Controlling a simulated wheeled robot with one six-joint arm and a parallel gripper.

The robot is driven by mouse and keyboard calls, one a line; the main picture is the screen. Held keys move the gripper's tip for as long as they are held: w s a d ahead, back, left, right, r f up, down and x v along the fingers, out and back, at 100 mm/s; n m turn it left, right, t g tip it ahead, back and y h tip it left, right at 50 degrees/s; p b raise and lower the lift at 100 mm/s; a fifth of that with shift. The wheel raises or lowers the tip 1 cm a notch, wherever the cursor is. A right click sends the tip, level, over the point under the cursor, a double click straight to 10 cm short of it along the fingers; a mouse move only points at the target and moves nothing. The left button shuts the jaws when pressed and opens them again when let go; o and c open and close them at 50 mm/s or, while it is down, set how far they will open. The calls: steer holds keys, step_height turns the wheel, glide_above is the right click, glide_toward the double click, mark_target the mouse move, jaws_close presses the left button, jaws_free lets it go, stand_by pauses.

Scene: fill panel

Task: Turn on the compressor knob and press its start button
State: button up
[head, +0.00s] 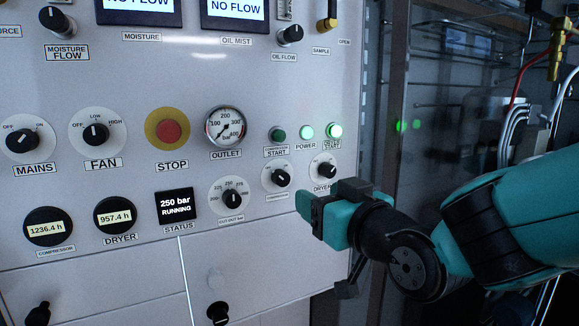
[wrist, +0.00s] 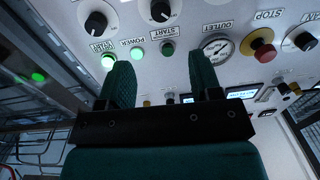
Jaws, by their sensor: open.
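The compressor knob (head: 281,179) is a black knob on a white dial, low on the panel; its small markings are hard to read. It also shows at the top of the wrist view (wrist: 160,11). The compressor start button (head: 278,134) is round, dark green and unlit, above the knob; in the wrist view (wrist: 167,48) it lies beyond the gap between my fingers. My gripper (head: 308,207) is open and empty, in front of the panel, below and right of the compressor knob. Its two teal fingers spread apart in the wrist view (wrist: 162,75).
The dryer knob (head: 327,171) sits right of the compressor knob. Two lit green lamps, one labelled power (head: 306,132), are right of the start button. A red stop button (head: 168,131) is further left. The status display (head: 176,207) reads 250 bar, running. Metal framing (head: 392,100) stands right of the panel.

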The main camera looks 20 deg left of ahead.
mark_target(284, 177)
steer(key=p+x, duration=0.5)
steer(key=x, duration=0.7)
steer(key=shift+w+a, duration=0.2)
steer(key=c, duration=0.9)
